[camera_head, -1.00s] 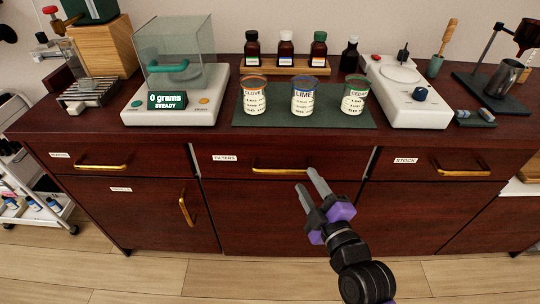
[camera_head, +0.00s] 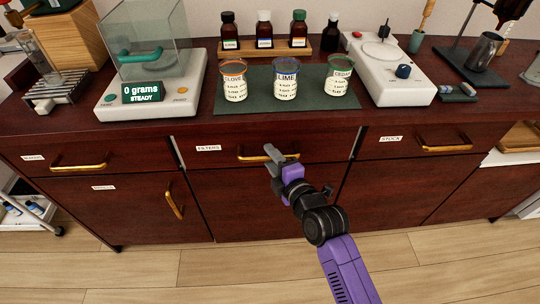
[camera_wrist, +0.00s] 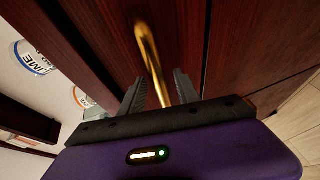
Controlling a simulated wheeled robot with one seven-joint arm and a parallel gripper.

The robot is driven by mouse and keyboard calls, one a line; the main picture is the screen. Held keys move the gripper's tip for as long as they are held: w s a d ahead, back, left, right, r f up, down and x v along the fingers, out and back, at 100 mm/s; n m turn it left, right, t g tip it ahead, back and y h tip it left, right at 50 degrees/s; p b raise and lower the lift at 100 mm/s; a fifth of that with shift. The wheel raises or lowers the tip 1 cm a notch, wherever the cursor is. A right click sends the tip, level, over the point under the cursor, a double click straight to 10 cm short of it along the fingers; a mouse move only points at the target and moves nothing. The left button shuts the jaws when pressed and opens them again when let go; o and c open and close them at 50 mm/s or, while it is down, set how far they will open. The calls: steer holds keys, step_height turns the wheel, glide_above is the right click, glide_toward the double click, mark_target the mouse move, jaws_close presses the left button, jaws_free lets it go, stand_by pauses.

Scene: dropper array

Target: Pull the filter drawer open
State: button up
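The filter drawer (camera_head: 225,158) is the dark wooden middle drawer with the FILTERS label (camera_head: 208,148). It looks shut or nearly so, with narrow pale strips at both sides. Its brass handle (camera_head: 255,156) is partly hidden behind my gripper (camera_head: 273,156) in the head view. In the wrist view the brass handle (camera_wrist: 150,55) runs between the two dark fingers of my gripper (camera_wrist: 158,88). The fingers are apart, with some space showing beside the bar. I cannot tell whether either finger touches it.
A drawer labelled STOCK (camera_head: 410,138) is on the right. Another drawer (camera_head: 110,162) and a cupboard door with an upright handle (camera_head: 173,205) are on the left. A scale (camera_head: 150,105), labelled cups and bottles stand on the counter (camera_head: 190,125). The floor (camera_head: 215,268) in front is clear.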

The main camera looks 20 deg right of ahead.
steer(key=shift+w+f, duration=0.1)
steer(key=shift+w, duration=0.4)
steer(key=shift+c, duration=0.2)
jaws_close()
stand_by(1.0)
